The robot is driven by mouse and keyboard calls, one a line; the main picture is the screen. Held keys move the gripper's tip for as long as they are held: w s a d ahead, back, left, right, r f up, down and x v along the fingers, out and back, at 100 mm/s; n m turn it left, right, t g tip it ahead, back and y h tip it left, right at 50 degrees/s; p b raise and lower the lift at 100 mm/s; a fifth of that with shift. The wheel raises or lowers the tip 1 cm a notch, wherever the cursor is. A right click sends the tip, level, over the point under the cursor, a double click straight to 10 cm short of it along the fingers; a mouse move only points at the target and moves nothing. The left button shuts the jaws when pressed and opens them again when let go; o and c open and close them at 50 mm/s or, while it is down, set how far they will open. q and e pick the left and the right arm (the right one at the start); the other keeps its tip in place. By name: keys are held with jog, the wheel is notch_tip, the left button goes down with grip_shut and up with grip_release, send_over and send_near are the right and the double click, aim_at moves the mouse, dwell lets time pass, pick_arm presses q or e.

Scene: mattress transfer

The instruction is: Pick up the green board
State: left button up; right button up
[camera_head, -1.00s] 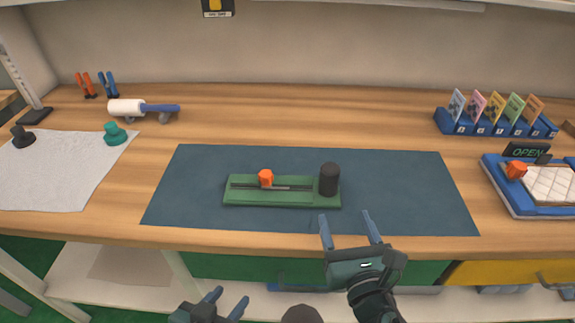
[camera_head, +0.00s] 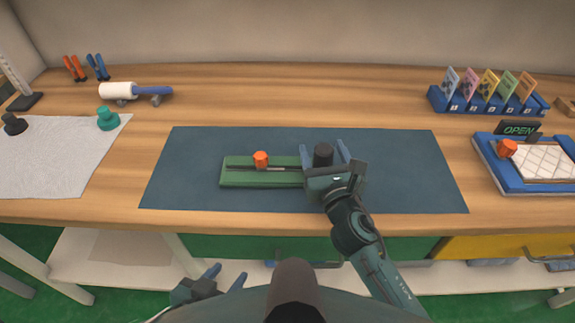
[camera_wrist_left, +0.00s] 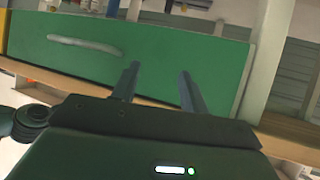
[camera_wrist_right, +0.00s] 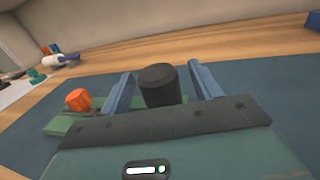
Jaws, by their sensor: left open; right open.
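The green board (camera_head: 240,177) lies flat on the dark blue mat, with an orange knob (camera_head: 261,158) left of its middle and a black cylinder (camera_head: 323,154) at its right end. The orange knob also shows in the right wrist view (camera_wrist_right: 78,99). My right gripper (camera_head: 338,149) is open, with one finger on each side of the black cylinder, which also stands between the fingers in the right wrist view (camera_wrist_right: 160,85). Whether the fingers touch it cannot be told. The board's right end is hidden behind this gripper. My left gripper (camera_head: 227,277) is open and empty below the table's front edge.
The blue mat (camera_head: 410,165) is otherwise clear. A white roller with a blue handle (camera_head: 150,93) and a teal knob (camera_head: 108,120) are at left. A card rack (camera_head: 485,104) and a blue tray (camera_head: 490,163) are at right. Green drawer (camera_wrist_left: 60,70) fronts are below.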

jog(key=shift+x, duration=0.85)
pick_arm(q)
jog(key=shift+a+f, duration=0.1)
jog(key=shift+f, duration=0.05)
pick_arm(e)
jog(key=shift+f, duration=0.1)
jog(key=shift+c, duration=0.2)
jog(key=c, duration=1.3)
pick_arm(q)
jog(key=shift+r, duration=0.2)
pick_arm(e)
jog(key=shift+r, duration=0.4)
notch_tip(320, 180, up, 9)
jog(key=p, duration=0.3)
jog(key=shift+f+p, duration=0.2)
jog(key=shift+p, duration=0.15)
pick_arm(q)
jog(key=shift+s+a+r+y, duration=0.1)
jog(key=shift+a+r+y, duration=0.1)
jog(key=shift+a, duration=0.2)
jog(key=shift+s+a+r+y, duration=0.1)
jog(key=shift+a+y, duration=0.1)
jog(key=shift+a, duration=0.15)
pick_arm(e)
jog(key=shift+r, duration=0.4)
